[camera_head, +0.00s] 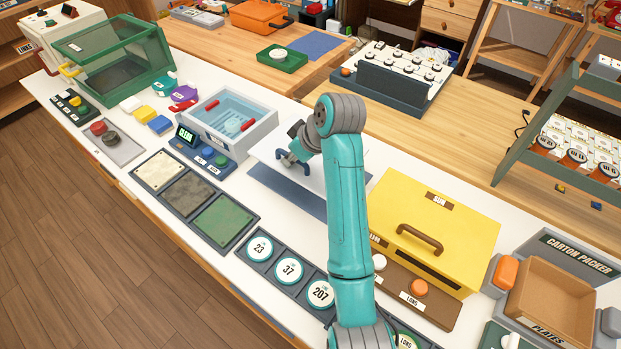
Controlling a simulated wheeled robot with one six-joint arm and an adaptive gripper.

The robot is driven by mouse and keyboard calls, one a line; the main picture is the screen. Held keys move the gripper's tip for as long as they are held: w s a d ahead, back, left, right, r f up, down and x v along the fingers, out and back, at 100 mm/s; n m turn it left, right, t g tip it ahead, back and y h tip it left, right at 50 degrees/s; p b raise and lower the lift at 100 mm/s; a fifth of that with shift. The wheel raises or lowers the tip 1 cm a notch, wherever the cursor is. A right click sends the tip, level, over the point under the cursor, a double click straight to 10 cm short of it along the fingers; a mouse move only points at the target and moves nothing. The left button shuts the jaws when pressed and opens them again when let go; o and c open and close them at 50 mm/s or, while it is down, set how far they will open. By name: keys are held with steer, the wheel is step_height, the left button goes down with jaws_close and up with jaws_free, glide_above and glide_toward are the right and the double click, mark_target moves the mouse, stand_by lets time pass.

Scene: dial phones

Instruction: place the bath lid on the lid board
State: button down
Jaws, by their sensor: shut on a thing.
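The bath lid is a pale flat panel (318,183) with a blue handle, beside the open bath (262,128). My gripper (288,158) is shut on the lid's blue handle; the arm hides part of the lid. The lid board is a flat dark blue board (290,193) on the white counter, showing along the lid's near edge. The lid covers the far part of the board from this view. I cannot tell whether the lid touches the board or hangs a little above it. The bath is a grey box with clear water and red grips.
A control box with a green display (203,150) stands in front of the bath. Three textured tiles (187,195) and round numbered dials (289,269) line the counter's near side. A yellow box (450,225) with a brown handle stands right of my arm.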

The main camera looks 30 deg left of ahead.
mark_target(295, 166)
step_height(295, 166, down, 4)
steer(key=shift+d+r, duration=0.1)
steer(key=shift+r, duration=0.05)
step_height(295, 166, down, 5)
steer(key=c, duration=1.2)
jaws_free()
steer(key=shift+r, duration=0.1)
steer(key=v, duration=1.1)
steer(key=shift+d+r, duration=0.15)
steer(key=shift+r, duration=0.2)
